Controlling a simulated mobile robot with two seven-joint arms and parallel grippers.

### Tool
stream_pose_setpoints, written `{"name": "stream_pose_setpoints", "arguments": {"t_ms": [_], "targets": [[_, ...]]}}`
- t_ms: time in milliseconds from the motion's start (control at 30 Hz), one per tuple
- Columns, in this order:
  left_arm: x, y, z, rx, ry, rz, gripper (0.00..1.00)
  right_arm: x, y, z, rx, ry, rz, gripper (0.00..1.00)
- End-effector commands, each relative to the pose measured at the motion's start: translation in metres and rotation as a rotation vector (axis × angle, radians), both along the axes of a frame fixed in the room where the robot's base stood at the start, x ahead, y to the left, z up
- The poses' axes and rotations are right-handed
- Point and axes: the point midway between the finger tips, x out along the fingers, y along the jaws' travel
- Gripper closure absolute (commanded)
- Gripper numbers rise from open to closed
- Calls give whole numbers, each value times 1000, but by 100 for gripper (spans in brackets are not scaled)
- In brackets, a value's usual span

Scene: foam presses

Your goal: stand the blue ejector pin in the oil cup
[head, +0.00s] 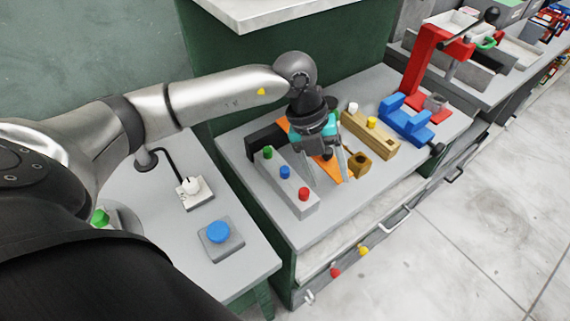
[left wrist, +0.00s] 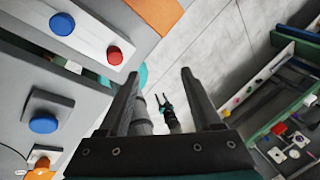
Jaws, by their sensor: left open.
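The blue ejector pin (head: 285,172) stands in a grey block (head: 309,207) between a green pin (head: 267,153) and a red pin (head: 303,193). Its round blue top also shows in the left wrist view (left wrist: 62,23). A small brass-brown cup (head: 359,162), which looks like the oil cup, stands on the bench right of my left gripper. My left gripper (head: 328,172) is open and empty, fingers pointing down, over the bench between the grey block and the cup. Its fingers also show in the left wrist view (left wrist: 158,78).
An orange strip (head: 327,165) lies under my left gripper. A wooden block (head: 371,136) with a white and a yellow pin, a blue fixture (head: 406,118) and a red press (head: 421,62) stand further right. A blue button (head: 218,232) is on the nearer bench.

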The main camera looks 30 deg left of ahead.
Motion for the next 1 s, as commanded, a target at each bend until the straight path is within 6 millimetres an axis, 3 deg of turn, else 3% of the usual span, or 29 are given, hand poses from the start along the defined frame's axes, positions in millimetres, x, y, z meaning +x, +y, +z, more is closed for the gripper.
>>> {"name": "stream_pose_setpoints", "arguments": {"t_ms": [33,100,200,300,1000], "targets": [[4,27,1,103,8,28,34,0,0,1,0,0,0,50],[6,55,2,214,23,66,34,1,0,1,0,-1,0,50],[7,82,6,318,38,106,34,2,0,1,1,-3,0,50],[6,96,7,370,46,129,34,2,0,1,1,-3,1,50],[4,101,-67,381,48,132,34,2,-2,1,-3,-4,3,50]]}}
